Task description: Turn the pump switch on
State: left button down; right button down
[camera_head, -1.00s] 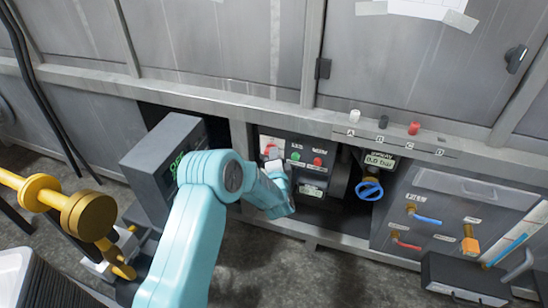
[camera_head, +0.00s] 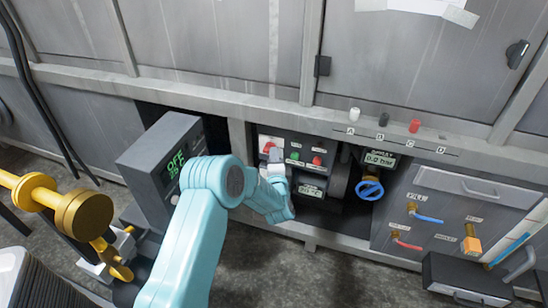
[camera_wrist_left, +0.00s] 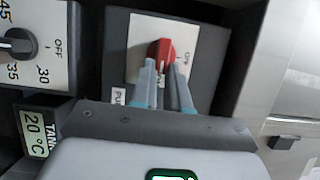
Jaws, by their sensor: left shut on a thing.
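The pump switch is a red knob (camera_wrist_left: 163,50) on a white plate, with an OFF label to its right in the left wrist view. In the head view it is the small red knob (camera_head: 269,147) on the dark panel in the middle. My left gripper (camera_wrist_left: 165,82) is shut on this knob, with one finger on each side. The fingers hide the knob's lower part. In the head view my left gripper (camera_head: 275,168) is at the panel, partly hidden by its own wrist. My right gripper is in neither view.
Green (camera_head: 295,156) and red (camera_head: 317,160) buttons sit just right of the switch. A blue valve wheel (camera_head: 370,188) is further right. A temperature dial (camera_wrist_left: 18,44) is left in the wrist view.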

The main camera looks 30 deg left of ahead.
pick_arm(q)
jog(key=c, duration=1.1)
grip_release()
jog(key=p+v, duration=0.3)
jog(key=v, duration=1.3)
jog(key=shift+s+d, duration=0.1)
jog(key=shift+s, duration=0.05)
